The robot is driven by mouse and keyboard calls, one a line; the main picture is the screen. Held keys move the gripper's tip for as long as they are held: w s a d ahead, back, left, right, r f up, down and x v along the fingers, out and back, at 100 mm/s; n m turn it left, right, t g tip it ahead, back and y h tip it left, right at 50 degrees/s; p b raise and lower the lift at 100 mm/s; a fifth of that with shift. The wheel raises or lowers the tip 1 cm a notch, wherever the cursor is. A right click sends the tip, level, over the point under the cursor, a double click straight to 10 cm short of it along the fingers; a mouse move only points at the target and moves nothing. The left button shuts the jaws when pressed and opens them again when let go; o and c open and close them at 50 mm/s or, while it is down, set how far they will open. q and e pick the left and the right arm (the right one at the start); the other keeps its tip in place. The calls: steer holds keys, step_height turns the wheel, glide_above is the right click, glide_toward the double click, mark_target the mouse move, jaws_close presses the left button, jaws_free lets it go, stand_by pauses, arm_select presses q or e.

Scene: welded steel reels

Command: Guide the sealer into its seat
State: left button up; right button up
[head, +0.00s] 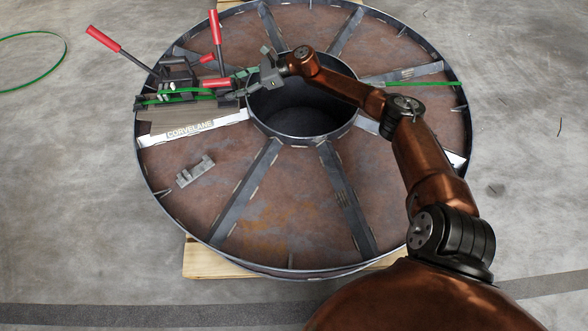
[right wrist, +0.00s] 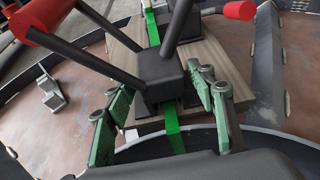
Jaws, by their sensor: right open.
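The sealer, a dark steel tool with long red-gripped handles (head: 178,72), stands on a wooden board on the steel reel's left side. In the right wrist view its dark block (right wrist: 160,72) is between the fingers, with a green strap (right wrist: 173,128) running under it. My right gripper (head: 240,84) is open at the hub's left edge, beside the tool. Its green-padded fingers (right wrist: 160,100) stand on either side of the block; contact cannot be told. Which part is the seat is not clear. My left gripper is not in view.
The rusty spoked reel (head: 260,205) lies on a wooden pallet (head: 207,262). A loose grey bracket (head: 194,171) lies on its lower left. A white CORVELANE label strip (head: 192,128) edges the board. The round hub opening (head: 305,108) is beneath my right forearm. Floor around is mostly clear.

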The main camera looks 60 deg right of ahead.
steer(key=shift+o, duration=0.5)
steer(key=o, duration=0.5)
steer(key=shift+c, duration=0.2)
steer(key=shift+s+f, duration=0.1)
steer(key=shift+f, duration=0.15)
steer(key=o, duration=0.4)
steer(key=shift+r, duration=0.2)
steer(key=o, duration=0.4)
